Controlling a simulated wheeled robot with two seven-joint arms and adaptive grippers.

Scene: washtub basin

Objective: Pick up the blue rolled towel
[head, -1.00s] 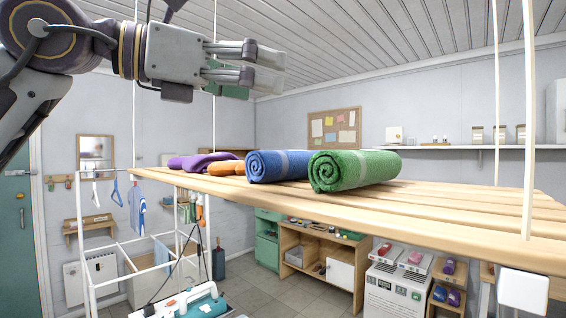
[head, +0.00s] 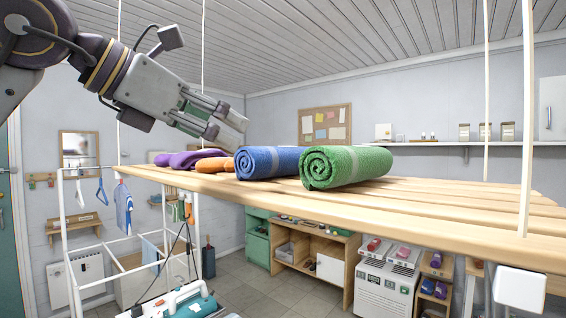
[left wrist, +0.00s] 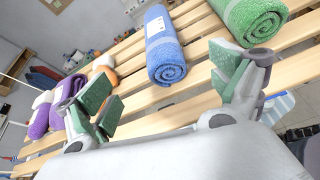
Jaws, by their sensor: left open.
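The blue rolled towel (head: 268,162) lies on the slatted wooden shelf (head: 420,215), left of the green rolled towel (head: 345,167). In the left wrist view the blue towel (left wrist: 164,45) lies ahead, between the two fingers in the picture. My left gripper (head: 215,122) is tilted down, above and left of the blue towel, apart from it. In the left wrist view the left gripper (left wrist: 165,100) is wide open with green finger pads and nothing between them. My right gripper is in neither view.
A purple towel (head: 190,159) and an orange one (head: 215,166) lie left of the blue towel. Thin white posts (head: 527,120) rise at the shelf's right. A white drying rack (head: 70,250) stands below left. The shelf's right part is clear.

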